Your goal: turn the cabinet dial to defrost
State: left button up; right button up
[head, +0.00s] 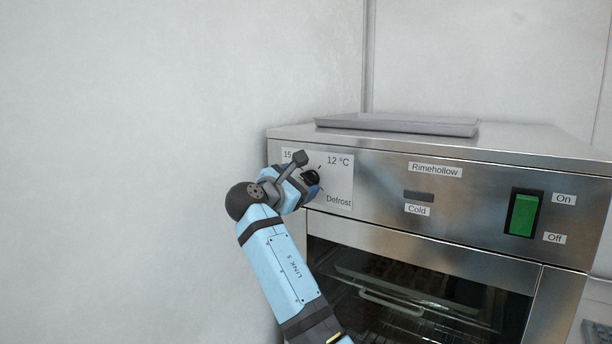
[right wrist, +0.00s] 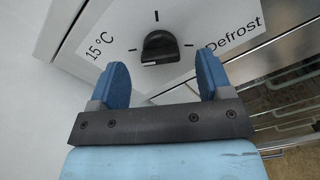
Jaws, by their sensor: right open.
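The black dial (right wrist: 160,46) sits on a white label plate on the cabinet front. The plate reads "15 °C" at left and "Defrost" (right wrist: 233,34) at right in the right wrist view. A pale mark shows on the dial's lower edge there, near the bottom tick, pointing at neither label. My right gripper (right wrist: 163,62) is open, its blue fingers on either side of the dial's near side, with a gap to each; contact is not visible. In the head view the dial (head: 311,177) is partly hidden by my right gripper (head: 307,184). My left gripper is out of view.
The steel cabinet (head: 470,205) has a green switch (head: 523,214) at right, a dark "Cold" indicator (head: 418,196), and a glass door (head: 415,290) below. A flat metal tray (head: 398,125) lies on top. A bare wall (head: 150,120) stands at left.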

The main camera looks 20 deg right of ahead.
aim_at(306, 180)
jog(key=shift+x, duration=1.65)
jog(key=shift+w, duration=0.1)
jog(key=c, duration=0.9)
jog(key=shift+f, duration=0.1)
